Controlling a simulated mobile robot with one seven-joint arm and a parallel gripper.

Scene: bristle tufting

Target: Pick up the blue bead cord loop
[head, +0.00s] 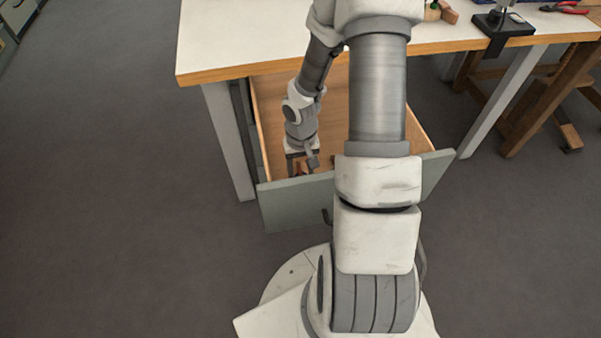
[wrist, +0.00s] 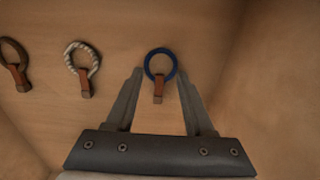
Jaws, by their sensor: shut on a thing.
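The blue bead cord loop (wrist: 160,53) shows in the wrist view as a dark blue ring with a brown tag (wrist: 158,87) hanging at its lower side. My gripper (wrist: 160,76) is shut on this loop, with one finger on each side of it. In the head view my gripper (head: 302,162) is down inside the open drawer; the loop itself cannot be made out there. Whether the loop still touches the drawer floor, I cannot tell.
A white-and-brown twisted loop (wrist: 82,58) and a dark brown loop (wrist: 14,50), each with a brown tag, lie to the left on the drawer floor. The drawer's front panel (head: 290,205) and wooden walls (head: 270,110) surround my gripper. The white tabletop (head: 240,40) lies behind.

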